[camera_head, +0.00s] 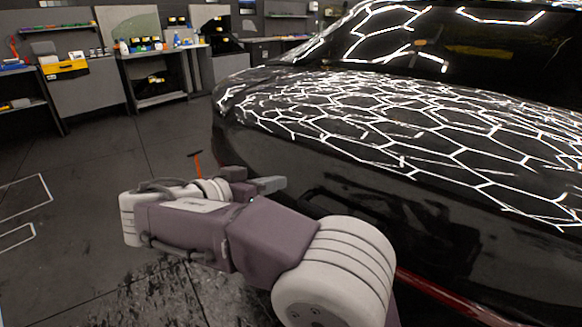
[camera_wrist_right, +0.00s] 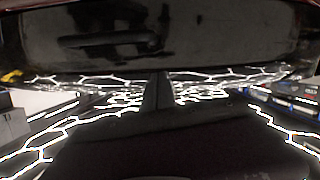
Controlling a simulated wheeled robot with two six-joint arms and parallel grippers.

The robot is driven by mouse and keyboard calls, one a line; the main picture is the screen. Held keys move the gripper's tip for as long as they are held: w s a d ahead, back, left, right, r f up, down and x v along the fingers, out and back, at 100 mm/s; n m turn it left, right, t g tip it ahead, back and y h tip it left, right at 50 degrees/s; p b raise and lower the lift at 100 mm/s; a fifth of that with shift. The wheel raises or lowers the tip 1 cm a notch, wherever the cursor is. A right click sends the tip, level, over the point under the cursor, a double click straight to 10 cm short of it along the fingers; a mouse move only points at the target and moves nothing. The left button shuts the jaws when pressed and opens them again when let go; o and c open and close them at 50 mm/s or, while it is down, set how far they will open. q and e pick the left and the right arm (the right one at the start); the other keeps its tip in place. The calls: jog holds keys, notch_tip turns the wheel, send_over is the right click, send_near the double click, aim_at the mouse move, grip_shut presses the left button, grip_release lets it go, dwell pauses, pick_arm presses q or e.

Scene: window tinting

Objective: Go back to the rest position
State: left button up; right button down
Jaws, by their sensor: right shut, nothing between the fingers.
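My right gripper (camera_head: 268,185) is at the middle of the head view, at the end of my bent right arm. Its fingers are shut and empty, pointing right toward the side of the glossy black car (camera_head: 300,160). In the right wrist view the shut fingers (camera_wrist_right: 157,92) show as a dark upright shape at the centre, with a dark shiny surface above and below. I cannot tell from the pictures how close the fingers are to the car. My left gripper is not in view.
The car fills the right side, with bright hexagonal light reflections. A tool with an orange handle (camera_head: 197,163) shows just behind my gripper; its support is hidden. Workbenches (camera_head: 158,85) with bottles and a yellow case (camera_head: 65,68) line the back left. The dark floor (camera_head: 90,190) at left is clear.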

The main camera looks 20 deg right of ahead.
jog(key=v, duration=0.4)
jog(key=shift+f+p, duration=0.1)
jog(key=shift+p, duration=0.2)
jog(key=d+f+n+g+y, duration=0.35)
jog(key=f+n, duration=0.25)
jog(key=f, duration=0.6)
jog(key=s+f+n+g+y, duration=0.1)
jog(key=s+f+n+y, duration=0.1)
jog(key=s+f+y, duration=0.6)
jog(key=s+f+n+g+y, duration=0.15)
jog(key=s+f, duration=0.25)
jog(key=f, duration=0.8)
notch_tip(320, 180, up, 30)
jog(key=t+p, duration=0.1)
jog(key=p, duration=2.9)
jog(key=shift+n+p, duration=0.3)
jog(key=shift+n, duration=0.15)
jog(key=shift+s+d+f, duration=0.1)
jog(key=shift+f, duration=0.05)
